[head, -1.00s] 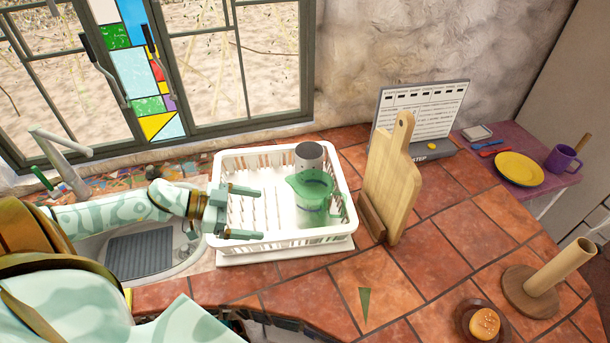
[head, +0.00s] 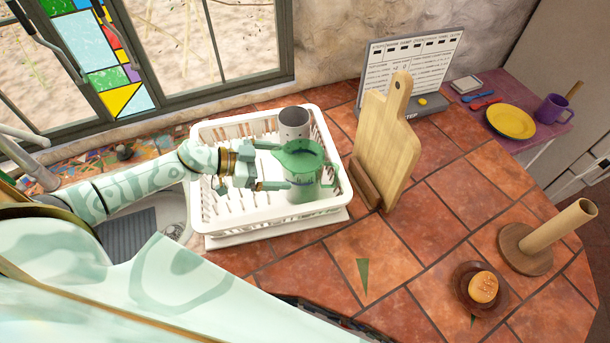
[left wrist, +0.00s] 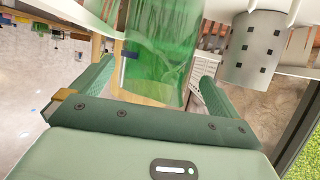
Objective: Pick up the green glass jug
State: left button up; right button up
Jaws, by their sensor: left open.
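The green glass jug (head: 303,175) stands upright in the white dish rack (head: 228,228), toward its right end, with its handle on the right. My left gripper (head: 272,166) is open and reaches in from the left, its fingertips close to the jug's left side. In the left wrist view the jug (left wrist: 163,50) shows ahead, between the two open fingers of the gripper (left wrist: 155,75). I cannot tell whether a finger touches it. My right gripper is not in view.
A grey perforated cup (head: 294,122) stands in the rack just behind the jug. A wooden cutting board (head: 388,140) stands right of the rack. A bun (head: 483,287) and a wooden holder (head: 545,240) are at the right front. The tiled counter before the rack is mostly clear.

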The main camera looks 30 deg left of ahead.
aim_at(295, 166)
pick_arm(q)
jog(key=x, duration=0.5)
jog(key=shift+w+d, duration=0.1)
jog(key=shift+d, duration=0.2)
jog(key=shift+r, duration=0.1)
jog(key=shift+c, duration=0.9)
jog(key=shift+r, duration=0.1)
jog(key=c, duration=1.1)
